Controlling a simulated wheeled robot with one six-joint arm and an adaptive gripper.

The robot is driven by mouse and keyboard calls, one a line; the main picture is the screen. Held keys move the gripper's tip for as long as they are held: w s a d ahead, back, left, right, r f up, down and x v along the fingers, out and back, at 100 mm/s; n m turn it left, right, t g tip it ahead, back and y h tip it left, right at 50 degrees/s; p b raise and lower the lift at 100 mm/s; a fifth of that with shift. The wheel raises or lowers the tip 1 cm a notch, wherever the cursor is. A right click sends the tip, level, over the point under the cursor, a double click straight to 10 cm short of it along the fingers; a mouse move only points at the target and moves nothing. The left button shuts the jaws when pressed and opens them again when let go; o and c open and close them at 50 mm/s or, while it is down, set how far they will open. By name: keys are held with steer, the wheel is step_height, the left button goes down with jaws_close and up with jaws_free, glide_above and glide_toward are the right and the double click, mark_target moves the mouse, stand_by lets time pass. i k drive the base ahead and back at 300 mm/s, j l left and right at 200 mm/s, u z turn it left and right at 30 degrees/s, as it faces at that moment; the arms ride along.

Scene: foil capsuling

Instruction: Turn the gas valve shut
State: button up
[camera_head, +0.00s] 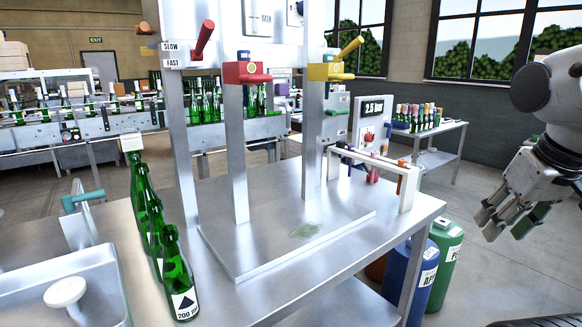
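A yellow valve (331,71) is mounted on the right upright of a metal stand on the steel table. Its yellow lever (350,47) points up and to the right. A red valve block (246,72) sits on the middle upright, and a red lever (204,36) rises above a SLOW/FAST label on the left upright. No readable label shows which one is the gas valve. My gripper (506,226) hangs at the right, beyond the table's right edge and well apart from the valves. Its fingers look spread, with nothing between them.
Green bottles (181,282) stand in a row at the table's left. A white rack (408,188) with hanging tools stands near the right edge. Blue (398,282) and green (440,262) cylinders stand on the floor below. A pressure display (374,107) reads 2.5 bar.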

mark_target(389, 126)
steer(key=i+l, duration=0.25)
steer(key=l, duration=0.15)
steer(key=i+l, duration=0.2)
steer(key=l, duration=0.2)
steer(key=i+l, duration=0.25)
steer(key=l, duration=0.15)
steer(key=i+l, duration=0.25)
steer(key=l, duration=0.15)
